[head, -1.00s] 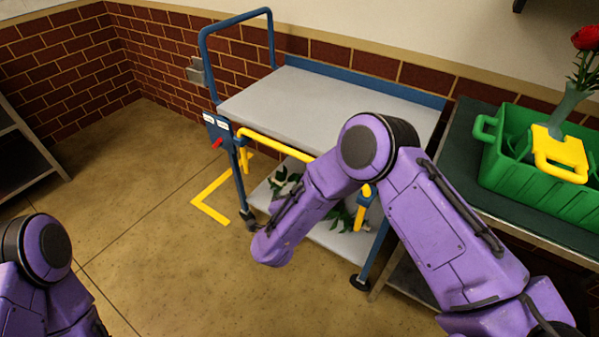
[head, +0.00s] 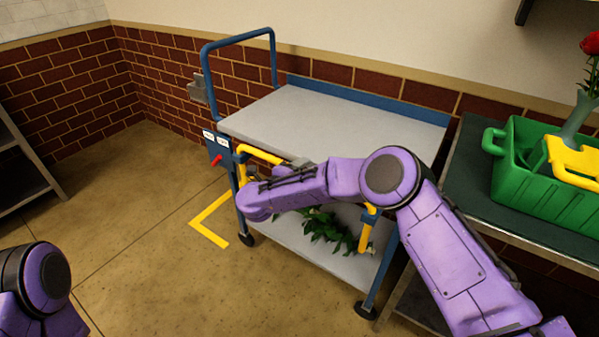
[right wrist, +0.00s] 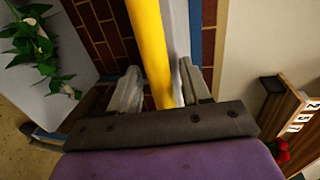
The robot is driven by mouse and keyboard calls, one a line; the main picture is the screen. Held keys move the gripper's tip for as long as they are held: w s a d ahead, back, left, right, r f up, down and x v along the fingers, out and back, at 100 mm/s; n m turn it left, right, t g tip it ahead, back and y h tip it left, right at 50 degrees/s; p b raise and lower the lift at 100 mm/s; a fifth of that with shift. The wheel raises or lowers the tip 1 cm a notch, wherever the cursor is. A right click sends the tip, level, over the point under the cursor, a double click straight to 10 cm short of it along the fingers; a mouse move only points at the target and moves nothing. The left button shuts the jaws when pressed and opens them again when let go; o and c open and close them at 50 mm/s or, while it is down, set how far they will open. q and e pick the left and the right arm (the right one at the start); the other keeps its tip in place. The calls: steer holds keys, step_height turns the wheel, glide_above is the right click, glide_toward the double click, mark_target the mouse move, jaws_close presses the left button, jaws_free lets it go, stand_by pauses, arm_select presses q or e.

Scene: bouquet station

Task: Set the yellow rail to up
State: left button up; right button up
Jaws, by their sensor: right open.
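The yellow rail (head: 262,154) runs along the near side of the blue and grey cart (head: 330,118), just below its top deck. My right forearm hides its middle; its right end shows by the cart's right leg. My right gripper (right wrist: 165,90) is open, with the yellow rail (right wrist: 148,45) passing between its two grey fingers; I cannot tell if they touch it. In the head view the gripper (head: 298,163) is mostly hidden behind my arm. A red lever (head: 217,160) sits on a blue panel with two white labels at the cart's left corner. My left gripper is out of view.
Green foliage (head: 325,225) lies on the cart's lower shelf (head: 345,262). A green crate (head: 545,185) with a vase, a red flower and a yellow handle stands on a table at the right. Yellow tape (head: 208,222) marks the floor; open floor lies at the left.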

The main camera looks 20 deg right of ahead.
jaws_close()
step_height(320, 180, up, 14)
steer(key=p, duration=0.7)
steer(key=shift+f+p, duration=0.15)
steer(key=shift+p, duration=0.25)
steer(key=shift+w, duration=0.1)
jaws_free()
